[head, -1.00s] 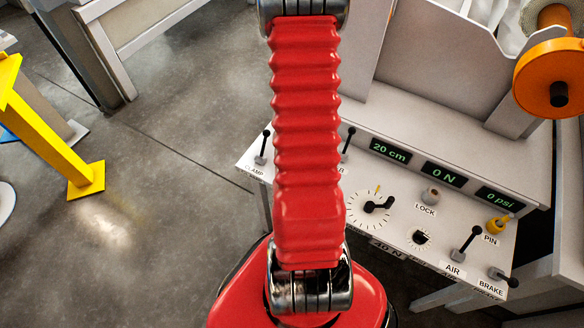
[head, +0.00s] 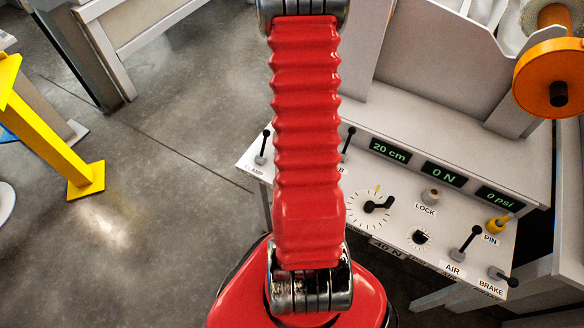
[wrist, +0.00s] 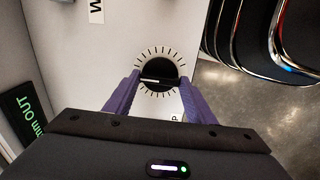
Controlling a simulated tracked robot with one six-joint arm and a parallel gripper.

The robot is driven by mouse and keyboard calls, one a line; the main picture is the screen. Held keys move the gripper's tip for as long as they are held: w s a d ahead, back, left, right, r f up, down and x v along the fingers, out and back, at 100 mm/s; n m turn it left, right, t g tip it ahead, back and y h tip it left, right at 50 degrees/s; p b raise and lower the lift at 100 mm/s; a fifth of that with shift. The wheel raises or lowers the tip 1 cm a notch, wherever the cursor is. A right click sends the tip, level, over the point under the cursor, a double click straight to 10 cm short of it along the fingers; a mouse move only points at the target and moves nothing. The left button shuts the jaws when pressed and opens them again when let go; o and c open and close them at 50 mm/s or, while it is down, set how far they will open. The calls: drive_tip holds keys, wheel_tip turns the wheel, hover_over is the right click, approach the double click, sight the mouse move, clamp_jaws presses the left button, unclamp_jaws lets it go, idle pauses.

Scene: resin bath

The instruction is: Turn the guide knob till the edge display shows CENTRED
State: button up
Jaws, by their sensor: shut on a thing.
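The guide knob (wrist: 158,72) is a round black knob with a white pointer line, set in a ring of dark tick marks on a pale panel in the wrist view. My gripper (wrist: 159,80) has purple fingers, one on each side of the knob, and is shut on it. The pointer line lies roughly level across the picture. The edge display (wrist: 22,118) at the left shows green text ending in "mm OUT"; its number is cut off. In the head view my red arm crosses the middle, and the gripper and this knob are out of sight.
The head view shows a control panel (head: 408,238) with LOCK, PIN, AIR and BRAKE controls, another dial (head: 371,210), and displays reading 20 cm, 0 N and 0 psi. A yellow post (head: 60,140) stands left on open floor. Curved dark, chrome-edged shapes (wrist: 240,40) lie right of the knob.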

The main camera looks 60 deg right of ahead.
drive_tip(key=shift+d, duration=0.1)
drive_tip(key=m, duration=0.4)
drive_tip(key=shift+m, duration=0.3)
drive_tip(key=m, duration=0.4)
drive_tip(key=shift+m, duration=0.3)
drive_tip(key=m, duration=0.8)
drive_tip(key=o, duration=1)
drive_tip(key=shift+o, duration=0.2)
